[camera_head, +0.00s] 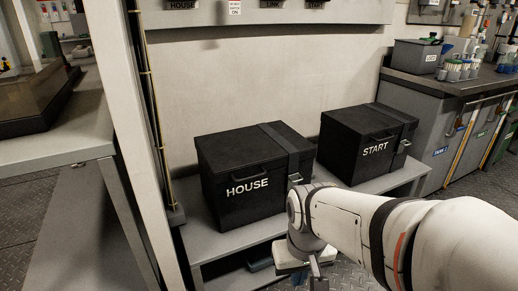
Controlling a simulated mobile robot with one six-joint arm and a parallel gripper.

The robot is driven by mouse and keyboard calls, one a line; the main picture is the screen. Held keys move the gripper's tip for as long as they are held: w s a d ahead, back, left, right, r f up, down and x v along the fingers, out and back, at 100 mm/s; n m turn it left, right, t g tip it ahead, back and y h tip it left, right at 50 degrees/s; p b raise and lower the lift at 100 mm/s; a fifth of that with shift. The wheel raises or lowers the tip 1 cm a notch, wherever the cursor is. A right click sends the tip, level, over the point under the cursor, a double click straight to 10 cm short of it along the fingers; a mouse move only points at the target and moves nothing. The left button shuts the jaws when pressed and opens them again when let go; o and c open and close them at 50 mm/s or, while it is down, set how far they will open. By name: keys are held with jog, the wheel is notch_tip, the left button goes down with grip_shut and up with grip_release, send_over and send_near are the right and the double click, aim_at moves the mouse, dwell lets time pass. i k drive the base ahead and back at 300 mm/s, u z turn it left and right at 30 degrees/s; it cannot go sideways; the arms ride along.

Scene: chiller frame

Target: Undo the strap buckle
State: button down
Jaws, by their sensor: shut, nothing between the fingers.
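Two black lidded boxes stand on a grey bench: one marked HOUSE (235,160) in the middle, and one marked START (352,150) to its right. A dark strap (277,136) runs over the HOUSE lid and down its front, with a small buckle (295,178) low on that front. A similar strap (393,114) crosses the START box, with a buckle (404,146) on its front. My gripper (318,283) is at the bottom edge, below and in front of the HOUSE box, partly cut off. It is shut and apart from both buckles.
A pale upright post (130,120) stands left of the boxes, with a grey bench (60,155) beyond it. A counter (450,85) with a grey bin (415,56) is at the right. A wall panel is behind the boxes. Bare bench top shows between the boxes.

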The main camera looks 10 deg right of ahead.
aim_at(295, 185)
jog(key=k, duration=0.6)
jog(key=z, duration=0.5)
jog(key=i, duration=1.4)
jog(key=u, duration=0.4)
